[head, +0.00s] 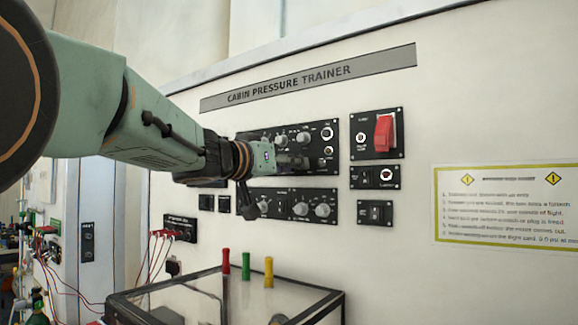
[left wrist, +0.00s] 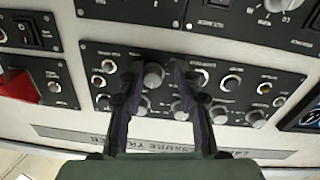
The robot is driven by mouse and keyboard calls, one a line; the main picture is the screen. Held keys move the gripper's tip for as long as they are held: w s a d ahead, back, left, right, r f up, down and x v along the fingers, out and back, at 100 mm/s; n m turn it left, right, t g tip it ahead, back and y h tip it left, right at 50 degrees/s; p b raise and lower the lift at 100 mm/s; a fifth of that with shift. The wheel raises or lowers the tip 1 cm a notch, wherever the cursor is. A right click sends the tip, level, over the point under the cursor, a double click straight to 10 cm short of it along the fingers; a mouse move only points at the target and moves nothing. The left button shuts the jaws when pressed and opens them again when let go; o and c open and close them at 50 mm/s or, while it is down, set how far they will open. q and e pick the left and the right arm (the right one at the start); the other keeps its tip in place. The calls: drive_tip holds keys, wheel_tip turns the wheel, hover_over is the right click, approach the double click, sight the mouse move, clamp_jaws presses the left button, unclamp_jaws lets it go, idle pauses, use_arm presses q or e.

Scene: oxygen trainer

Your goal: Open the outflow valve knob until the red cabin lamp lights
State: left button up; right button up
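The upper black knob panel (head: 325,134) is on the wall under the "CABIN PRESSURE TRAINER" sign. My left gripper (head: 285,158) is in front of it and hides part of it. In the left wrist view, which looks upside down, the two dark fingers of my left gripper (left wrist: 158,72) stand apart. A grey round knob (left wrist: 153,75) shows between them; contact cannot be told. Several smaller knobs sit around it. The labels are too small to read, so I cannot tell which is the outflow valve knob. I cannot identify a lit red cabin lamp. My right gripper is out of view.
A lower knob panel (head: 292,207) sits below. A red switch cover (head: 385,134) is at right, above small panels. A clear box with a dark frame (head: 325,300) and red, green and yellow posts stands in front below. Red cables hang at left.

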use_arm(q)
drive_tip(key=shift+s+d+r, duration=0.25)
drive_tip(key=shift+s+r, duration=0.1)
drive_tip(key=shift+s, duration=0.35)
drive_tip(key=c, duration=0.5)
drive_tip(key=shift+w, duration=0.1)
clamp_jaws()
drive_tip(key=shift+a, duration=0.2)
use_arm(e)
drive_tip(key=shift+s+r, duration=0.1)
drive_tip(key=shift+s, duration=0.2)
use_arm(q)
drive_tip(key=shift+d+r, duration=0.1)
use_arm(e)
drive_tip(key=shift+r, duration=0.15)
